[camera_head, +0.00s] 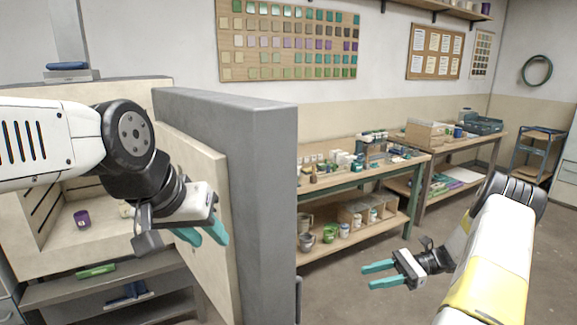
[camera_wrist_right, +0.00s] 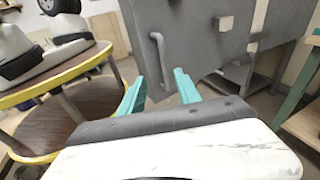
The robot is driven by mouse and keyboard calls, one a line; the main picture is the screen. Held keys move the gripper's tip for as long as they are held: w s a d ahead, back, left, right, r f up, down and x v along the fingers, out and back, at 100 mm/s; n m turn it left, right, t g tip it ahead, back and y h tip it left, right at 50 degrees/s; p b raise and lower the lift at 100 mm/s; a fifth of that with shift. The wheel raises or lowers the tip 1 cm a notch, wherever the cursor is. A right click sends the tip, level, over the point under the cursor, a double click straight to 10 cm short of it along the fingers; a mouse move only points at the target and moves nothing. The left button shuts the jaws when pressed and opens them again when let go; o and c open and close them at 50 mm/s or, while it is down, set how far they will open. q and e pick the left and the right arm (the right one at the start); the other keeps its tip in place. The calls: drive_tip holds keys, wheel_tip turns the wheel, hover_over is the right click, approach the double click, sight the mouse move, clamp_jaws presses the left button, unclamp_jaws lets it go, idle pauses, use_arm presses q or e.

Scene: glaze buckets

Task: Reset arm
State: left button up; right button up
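My left gripper (camera_head: 205,238) hangs in front of the open kiln's door, its teal fingers spread a little apart with nothing seen between them. My right gripper (camera_head: 364,276) is held low over the bare floor at the right, its teal fingers apart and empty. In the right wrist view the same right gripper (camera_wrist_right: 160,84) shows its two fingers spread, with nothing between them. Beyond them is the grey outer side of the door (camera_wrist_right: 190,35), with a bar handle (camera_wrist_right: 157,58). I cannot tell whether the fingers touch it.
The kiln door (camera_head: 263,190) stands open between my two arms. A purple cup (camera_head: 82,219) stands inside the kiln (camera_head: 40,262). A workbench (camera_head: 345,180) with pots and small jars runs along the back wall. The floor (camera_head: 340,298) around my right gripper is clear.

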drive_tip(key=s+a+r+n+g+h, duration=0.15)
drive_tip(key=a+r+n+h, duration=0.35)
drive_tip(key=r, duration=0.5)
drive_tip(key=s+a+r+n+t+h, duration=0.2)
drive_tip(key=s+r+n+t+h, duration=0.2)
drive_tip(key=s+r, duration=0.4)
drive_tip(key=s+a+r+n+t+h, duration=0.3)
drive_tip(key=s+r+n+t+h, duration=0.2)
drive_tip(key=s+r, duration=0.4)
drive_tip(key=shift+s+r+n+t, duration=0.2)
drive_tip(key=shift+n+t, duration=0.35)
drive_tip(key=shift+n, duration=0.65)
drive_tip(key=shift+s, duration=0.15)
